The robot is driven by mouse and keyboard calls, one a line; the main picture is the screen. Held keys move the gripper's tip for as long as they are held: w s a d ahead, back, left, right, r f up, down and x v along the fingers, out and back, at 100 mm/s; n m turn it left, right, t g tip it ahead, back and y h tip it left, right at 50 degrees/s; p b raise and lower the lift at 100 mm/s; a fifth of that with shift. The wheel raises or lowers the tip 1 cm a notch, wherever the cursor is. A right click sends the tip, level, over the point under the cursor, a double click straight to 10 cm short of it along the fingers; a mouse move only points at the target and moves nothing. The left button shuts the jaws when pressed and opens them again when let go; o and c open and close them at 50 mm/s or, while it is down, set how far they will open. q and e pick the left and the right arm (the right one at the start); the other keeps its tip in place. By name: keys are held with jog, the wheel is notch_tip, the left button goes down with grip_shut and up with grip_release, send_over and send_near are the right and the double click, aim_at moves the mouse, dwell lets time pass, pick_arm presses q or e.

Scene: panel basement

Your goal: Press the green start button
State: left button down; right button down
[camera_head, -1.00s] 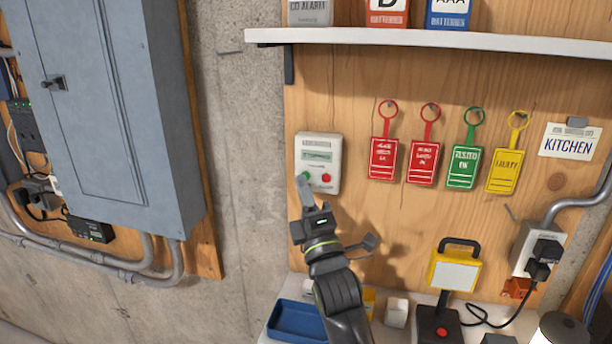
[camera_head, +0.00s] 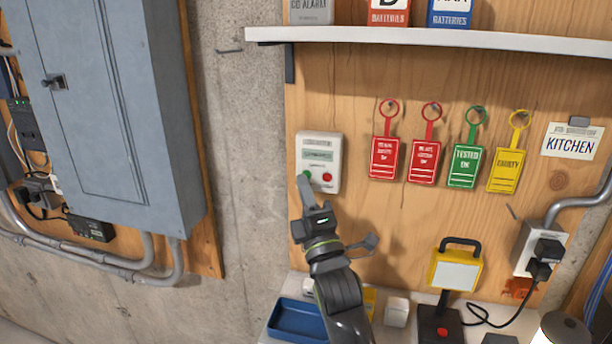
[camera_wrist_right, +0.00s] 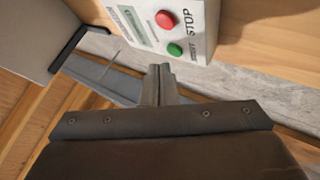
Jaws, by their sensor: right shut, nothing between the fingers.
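A white control box (camera_head: 333,157) with a small display is mounted on the wooden panel. Its green start button (camera_head: 306,174) is partly covered by my fingertips in the head view. The button shows clearly in the right wrist view (camera_wrist_right: 175,49), beside the red STOP button (camera_wrist_right: 166,19). My right gripper (camera_head: 304,181) is shut and empty, with its tips at the lower left of the box. In the right wrist view the fingertips (camera_wrist_right: 160,69) appear just short of the green button; I cannot tell whether they touch. My left gripper is out of view.
Red, green and yellow tags (camera_head: 464,165) hang right of the box. A white shelf (camera_head: 430,40) runs above. A grey electrical cabinet (camera_head: 110,110) is at left. Below are a blue tray (camera_head: 298,322), a yellow lamp (camera_head: 455,268) and an outlet with plugs (camera_head: 528,250).

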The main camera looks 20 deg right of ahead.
jog(key=shift+w+d, duration=0.1)
dwell(0.7)
jog(key=shift+w+d, duration=0.2)
jog(key=shift+w, duration=0.05)
jog(key=shift+w+d+b, duration=0.15)
jog(key=shift+w+b, duration=0.15)
dwell(0.8)
jog(key=shift+s+a+p, duration=0.4)
jog(key=shift+s+p, duration=0.3)
jog(key=shift+p, duration=0.55)
jog(key=shift+w, duration=0.1)
jog(key=shift+f, duration=0.1)
